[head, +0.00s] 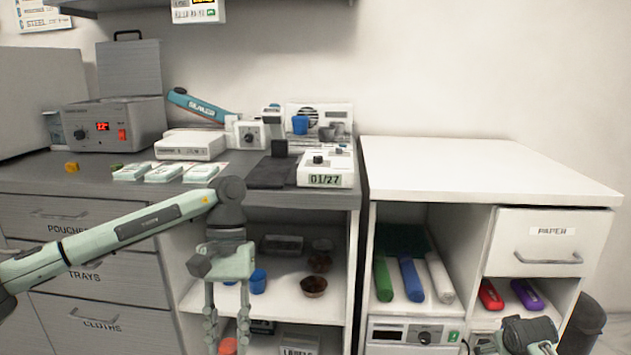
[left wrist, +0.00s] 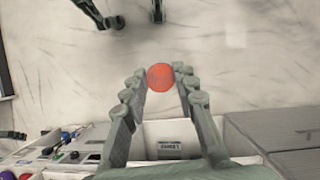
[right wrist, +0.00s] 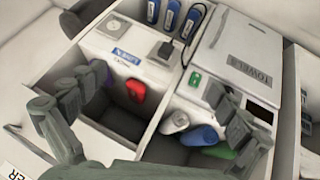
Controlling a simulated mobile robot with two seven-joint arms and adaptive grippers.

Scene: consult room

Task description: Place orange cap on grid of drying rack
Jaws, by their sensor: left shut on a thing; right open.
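The orange cap (head: 228,346) is low in the head view, between the fingers of my left gripper (head: 227,338). In the left wrist view the round orange cap (left wrist: 160,77) sits between the fingertips, which are shut on it, above the floor. My right gripper is open and empty in the right wrist view (right wrist: 155,90), its fingers wide apart above open compartments. In the head view only its wrist part shows at the lower right. I cannot identify the drying rack's grid for sure; a white upright panel (head: 342,112) with a blue cup (head: 300,125) stands at the counter's back.
A dark counter (head: 85,170) holds a sealer (head: 200,106), white packs, a dark mat (head: 272,172) and a white device (head: 327,168). Shelves below hold blue cups and brown bowls (head: 313,286). The white cabinet top (head: 470,165) at right is clear. A dark bin (head: 583,325) stands beside it.

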